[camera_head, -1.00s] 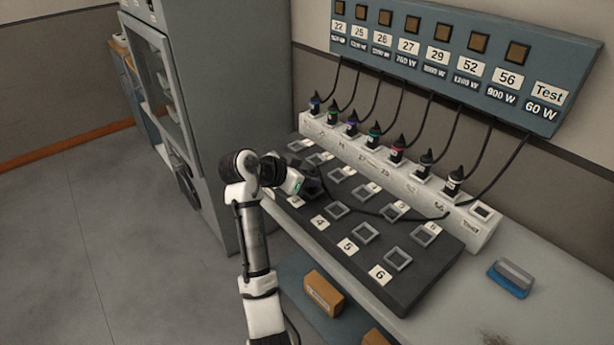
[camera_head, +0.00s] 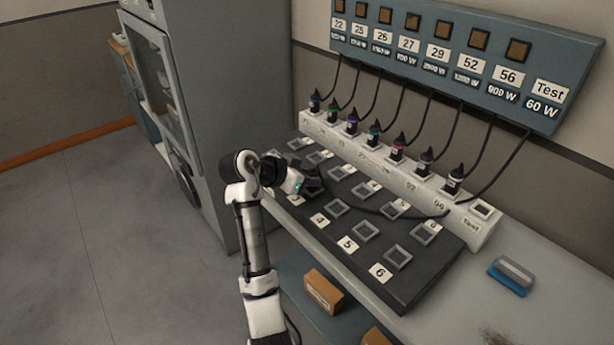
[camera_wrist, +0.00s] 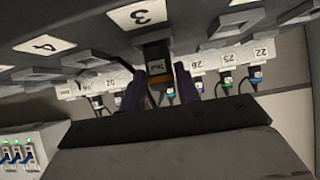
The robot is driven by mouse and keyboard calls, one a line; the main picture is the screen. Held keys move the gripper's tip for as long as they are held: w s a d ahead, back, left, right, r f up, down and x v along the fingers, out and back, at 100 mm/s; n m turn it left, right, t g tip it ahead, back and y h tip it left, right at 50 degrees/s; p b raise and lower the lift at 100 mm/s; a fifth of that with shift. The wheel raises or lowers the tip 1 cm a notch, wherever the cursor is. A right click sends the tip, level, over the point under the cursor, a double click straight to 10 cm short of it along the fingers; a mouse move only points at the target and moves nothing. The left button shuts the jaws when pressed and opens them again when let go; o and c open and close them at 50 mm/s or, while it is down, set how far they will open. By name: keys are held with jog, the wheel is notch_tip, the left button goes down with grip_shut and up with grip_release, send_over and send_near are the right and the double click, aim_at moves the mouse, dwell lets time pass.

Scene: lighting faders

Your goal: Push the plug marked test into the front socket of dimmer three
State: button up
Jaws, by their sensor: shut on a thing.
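My gripper (camera_head: 312,186) is low over the front of the dark dimmer panel (camera_head: 385,285), close to the label 3 (camera_head: 295,201). In the wrist view its two fingers (camera_wrist: 160,86) are shut on the black plug marked Test (camera_wrist: 158,62), which has an orange band. The plug's far end meets the panel by the label 3 (camera_wrist: 138,14), which appears upside down. The plug hides the socket there, so I cannot tell how deep it sits. The plug's cable (camera_head: 380,212) runs right across the panel to the rail.
Several plugs stand in the white rail (camera_head: 395,175) behind the panel, with cables up to the wall board (camera_head: 460,60). The rail's Test place (camera_head: 481,211) is empty. A blue-grey block (camera_head: 511,277) lies on the bench at right. A grey cabinet (camera_head: 215,110) stands at left.

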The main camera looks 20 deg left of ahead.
jog(key=shift+f, duration=0.15)
jog(key=o, duration=1.1)
jog(key=shift+o, duration=0.2)
jog(key=b+v, duration=0.2)
jog(key=v, duration=1.2)
